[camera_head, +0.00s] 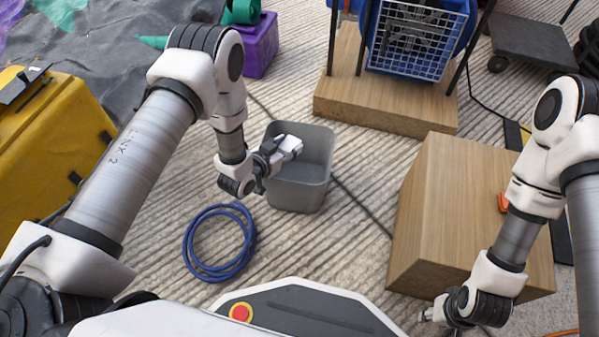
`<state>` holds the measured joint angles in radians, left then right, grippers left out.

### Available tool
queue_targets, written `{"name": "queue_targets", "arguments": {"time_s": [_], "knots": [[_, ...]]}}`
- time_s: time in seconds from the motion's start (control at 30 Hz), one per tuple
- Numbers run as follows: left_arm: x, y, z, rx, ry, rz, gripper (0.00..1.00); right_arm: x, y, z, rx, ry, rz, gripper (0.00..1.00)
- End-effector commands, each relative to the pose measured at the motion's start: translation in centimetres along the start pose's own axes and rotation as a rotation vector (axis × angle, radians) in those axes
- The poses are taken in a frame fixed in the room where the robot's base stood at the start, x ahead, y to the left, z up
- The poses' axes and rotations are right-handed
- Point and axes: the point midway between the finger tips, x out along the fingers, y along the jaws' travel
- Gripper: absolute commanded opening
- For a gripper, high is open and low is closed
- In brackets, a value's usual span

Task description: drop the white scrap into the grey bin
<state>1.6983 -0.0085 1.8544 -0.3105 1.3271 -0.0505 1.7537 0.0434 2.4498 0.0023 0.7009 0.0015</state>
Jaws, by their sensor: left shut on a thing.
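The grey bin (297,195) stands upright on the ribbed concrete floor, its open top facing up. My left gripper (284,149) reaches in from the left and is over the bin's opening, near its left rim. It is shut on the white scrap (291,143), a small pale piece at its fingertips. The fingers hide part of the scrap. My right gripper (428,314) is low at the right, beside the front of the wooden box; it is small and partly hidden, so its jaws are unclear.
A coiled blue hose (190,243) lies left of the bin. A wooden box (452,185) stands to the right. A blue blower (415,40) sits on a wooden block (340,100) behind. A yellow case (45,140) and purple box (262,48) are at the left and back.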

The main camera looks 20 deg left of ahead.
Motion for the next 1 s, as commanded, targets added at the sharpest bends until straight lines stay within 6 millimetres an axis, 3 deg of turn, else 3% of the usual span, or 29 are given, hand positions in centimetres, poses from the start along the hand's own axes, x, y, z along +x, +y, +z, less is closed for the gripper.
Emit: {"name": "queue_targets", "arguments": {"time_s": [0.07,0.1,0.17,0.57,0.67,1.0], "knots": [[0.0,0.0,-0.1,0.0,0.0,0.0,0.33,-0.1,0.0,0.0,0.0,0.0,0.0,0.4],[0.0,0.0,-0.1,0.0,0.0,0.0,0.58,-0.1,0.0,0.0,0.0,0.0,0.0,0.4],[0.0,0.0,-0.1,0.0,0.0,0.0,0.79,-0.1,0.0,0.0,0.0,0.0,0.0,0.4],[-0.6,-0.1,-0.1,-0.001,-0.001,-0.001,0.8,-0.1,0.0,0.0,0.0,-0.001,0.0,0.4],[-2.1,-0.1,0.0,-0.001,-0.003,-0.002,0.8,-0.1,0.0,0.0,0.0,-0.001,0.0,0.4],[-10.3,-0.1,0.0,-0.004,-0.003,-0.002,0.8,-0.1,0.0,0.0,0.0,0.0,0.0,0.4]]}}
